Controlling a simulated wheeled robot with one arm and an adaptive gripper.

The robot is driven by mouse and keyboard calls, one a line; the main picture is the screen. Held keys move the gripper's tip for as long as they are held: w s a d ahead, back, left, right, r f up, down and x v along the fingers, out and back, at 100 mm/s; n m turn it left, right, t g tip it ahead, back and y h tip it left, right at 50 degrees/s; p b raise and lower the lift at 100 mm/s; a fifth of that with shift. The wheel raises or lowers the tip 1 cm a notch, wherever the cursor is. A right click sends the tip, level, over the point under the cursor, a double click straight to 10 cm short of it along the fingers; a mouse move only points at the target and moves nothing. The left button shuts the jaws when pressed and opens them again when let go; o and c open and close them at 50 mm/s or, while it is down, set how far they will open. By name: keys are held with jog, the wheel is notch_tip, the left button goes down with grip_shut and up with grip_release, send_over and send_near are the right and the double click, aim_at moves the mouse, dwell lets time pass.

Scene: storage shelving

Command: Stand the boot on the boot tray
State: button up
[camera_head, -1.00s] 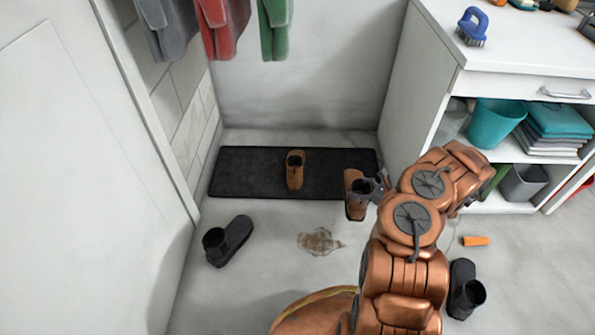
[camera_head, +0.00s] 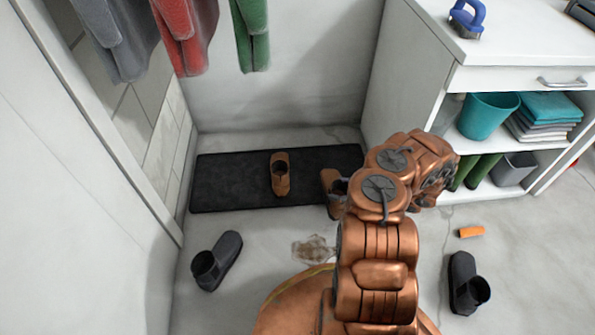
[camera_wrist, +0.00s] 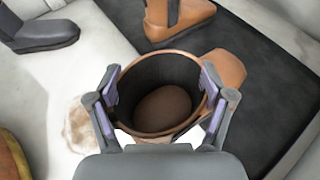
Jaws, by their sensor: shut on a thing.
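A brown boot (camera_head: 332,187) is held upright in my gripper (camera_wrist: 165,95), near the front right edge of the boot tray. In the wrist view the fingers are shut on the boot's shaft from both sides; its dark open top (camera_wrist: 160,90) faces the camera and its toe points to the upper right, over the tray. The black boot tray (camera_head: 225,185) lies flat against the back wall. Another brown boot (camera_head: 280,178) stands upright on it, left of the held one. In the head view my arm hides the gripper, and whether the held boot touches anything cannot be told.
A black boot (camera_head: 217,262) is on the floor at front left, another (camera_head: 466,284) at right. A muddy stain (camera_head: 313,249) marks the floor before the tray. A white cabinet (camera_head: 410,85) borders the tray's right. An orange object (camera_head: 471,232) lies on the floor. Coats (camera_head: 186,35) hang above left.

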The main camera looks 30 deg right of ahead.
jog(key=w+f+b, duration=0.2)
jog(key=w+b, duration=0.1)
jog(key=w, duration=0.4)
jog(key=w+f+b, duration=0.2)
jog(key=w+b, duration=0.1)
jog(key=w, duration=0.4)
jog(key=shift+w+a+f, duration=0.15)
jog(key=shift+a+f, duration=0.1)
jog(key=shift+f, duration=0.15)
jog(key=shift+f+b, duration=0.2)
jog(key=shift+b, duration=0.15)
jog(key=o, duration=1.7)
jog(key=shift+r, duration=0.15)
